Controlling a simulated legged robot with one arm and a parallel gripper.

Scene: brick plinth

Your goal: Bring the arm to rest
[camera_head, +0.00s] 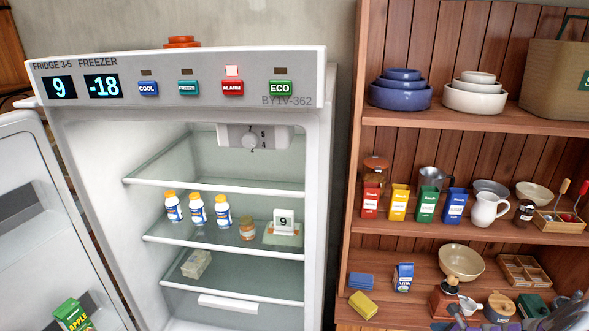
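I cannot make out my gripper or its fingers in the head view. A grey shape and some purple shapes are cut off at the lower right edge, and I cannot tell what they are. The open fridge (322,180) stands at left centre, its door (30,190) swung out to the left. Its panel reads 9 and -18, with a blue COOL button (148,88), a teal FREEZE button (188,88), a red ALARM button (232,88) and a green ECO button (280,88). The small lamp above ALARM looks pale; the other lamps look dark.
Glass shelves hold white-blue bottles (196,210), a jar (247,229) and a card marked 9 (284,220). A wooden shelf unit (480,127) at right carries bowls, cartons and a white jug (488,210). A green apple carton (72,315) is at the door's bottom.

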